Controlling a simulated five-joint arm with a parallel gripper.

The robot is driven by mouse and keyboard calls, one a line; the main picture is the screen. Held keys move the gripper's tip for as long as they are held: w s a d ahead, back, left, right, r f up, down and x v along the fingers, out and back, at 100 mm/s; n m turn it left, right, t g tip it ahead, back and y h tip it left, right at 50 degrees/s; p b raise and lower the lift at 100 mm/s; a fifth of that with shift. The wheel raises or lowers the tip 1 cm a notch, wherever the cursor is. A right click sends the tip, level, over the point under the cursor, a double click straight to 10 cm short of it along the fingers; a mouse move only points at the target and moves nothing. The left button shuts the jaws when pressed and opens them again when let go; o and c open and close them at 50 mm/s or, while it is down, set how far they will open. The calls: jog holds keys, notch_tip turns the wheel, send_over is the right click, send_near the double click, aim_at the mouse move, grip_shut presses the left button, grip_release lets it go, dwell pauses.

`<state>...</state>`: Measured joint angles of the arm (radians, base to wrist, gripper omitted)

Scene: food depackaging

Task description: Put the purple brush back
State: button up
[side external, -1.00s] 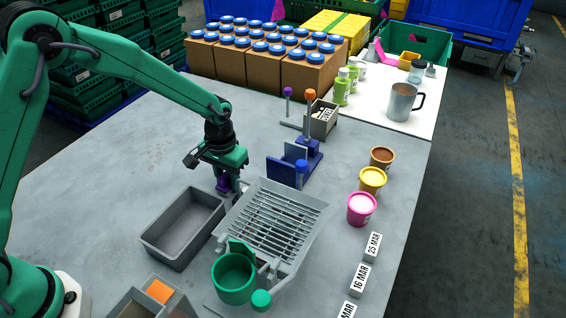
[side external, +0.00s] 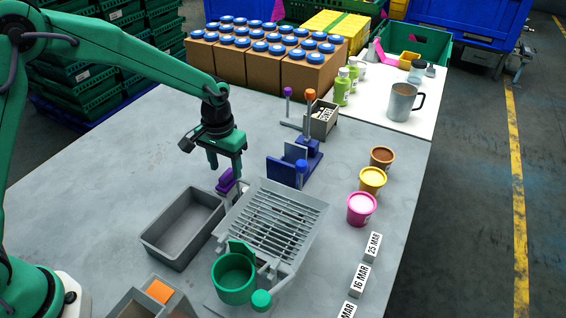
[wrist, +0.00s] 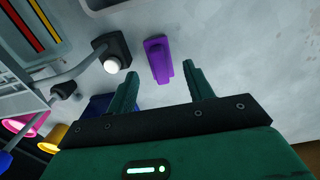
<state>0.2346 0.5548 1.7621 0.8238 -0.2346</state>
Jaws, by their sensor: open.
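The purple brush (side external: 226,181) lies on the grey table between the grey tray and the slatted grey rack. It also shows in the wrist view (wrist: 158,59), just beyond the fingertips and roughly in line with the gap between them. My gripper (side external: 225,171) is open and empty, a little above the brush. In the wrist view both green fingers of my gripper (wrist: 161,72) stand wide apart with nothing between them. I cannot make out the bristles of the brush.
An empty grey tray (side external: 149,239) is at front left, beside the slatted rack (side external: 317,207) with a green cup (side external: 234,289). A blue stand (side external: 281,171) and a post with a purple knob (side external: 288,92) stand behind. Tubs (side external: 361,211) line the right; the table's left is clear.

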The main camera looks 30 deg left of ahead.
aim_at(226, 174)
notch_tip(226, 174, up, 8)
dwell(0.4)
jog(key=shift+f, duration=0.1)
dwell(0.4)
jog(key=s+a+r+t, duration=0.3)
jog(key=s+a+r, duration=0.3)
jog(key=s+r, duration=0.45)
jog(key=s+a+r+t, duration=0.1)
jog(key=s+a, duration=0.4)
jog(key=s, duration=0.8)
jog(key=shift+r+t, duration=0.15)
jog(key=shift+t, duration=0.65)
